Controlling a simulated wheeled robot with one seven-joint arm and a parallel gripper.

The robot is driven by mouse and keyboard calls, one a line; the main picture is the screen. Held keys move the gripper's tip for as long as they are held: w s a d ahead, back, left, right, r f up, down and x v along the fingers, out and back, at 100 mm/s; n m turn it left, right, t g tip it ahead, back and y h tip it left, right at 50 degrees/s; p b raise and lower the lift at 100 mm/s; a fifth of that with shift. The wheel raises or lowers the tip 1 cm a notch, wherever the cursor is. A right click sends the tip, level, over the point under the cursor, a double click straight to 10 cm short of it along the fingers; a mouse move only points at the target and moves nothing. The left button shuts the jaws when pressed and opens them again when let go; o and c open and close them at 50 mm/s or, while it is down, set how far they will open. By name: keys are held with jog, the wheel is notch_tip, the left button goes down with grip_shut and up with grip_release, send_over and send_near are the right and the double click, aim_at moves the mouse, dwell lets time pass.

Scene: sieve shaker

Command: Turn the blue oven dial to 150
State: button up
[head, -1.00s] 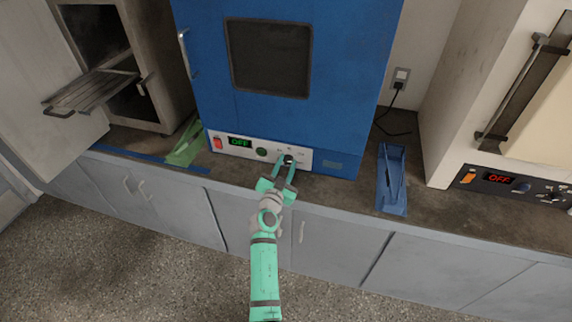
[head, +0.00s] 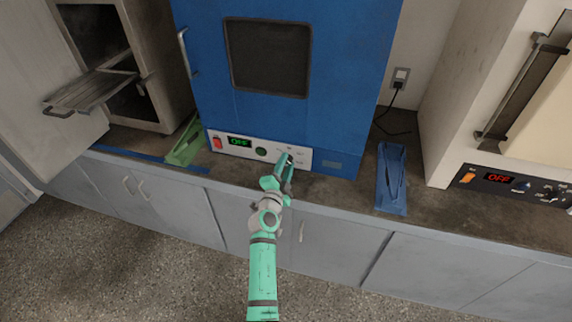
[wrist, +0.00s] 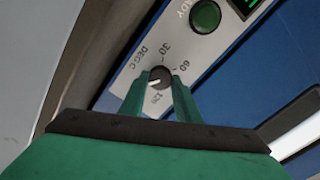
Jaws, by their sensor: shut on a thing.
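The blue oven (head: 350,60) stands on the counter, its white control panel (head: 265,153) along the bottom front. My gripper (head: 287,162) is at the panel's dial, its fingers shut on either side of it. In the wrist view the dark dial (wrist: 160,76) sits between the green fingertips. Its white pointer line points left and slightly down, between the "DEG C" text and the 120 mark. Marks 30, 60 and 120 are readable; the left finger hides part of the scale near the pointer.
A green tray-like holder (head: 186,143) lies left of the oven and a blue one (head: 391,178) right of it. An open oven with a protruding rack (head: 92,90) stands at left. A cream oven (head: 470,110) stands at right.

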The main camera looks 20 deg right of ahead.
jog(key=shift+a+f, duration=0.1)
jog(key=shift+f, duration=0.05)
dwell(0.3)
jog(key=o, duration=1)
jog(key=shift+o, duration=0.2)
jog(key=v, duration=1)
jog(key=shift+s+a, duration=0.25)
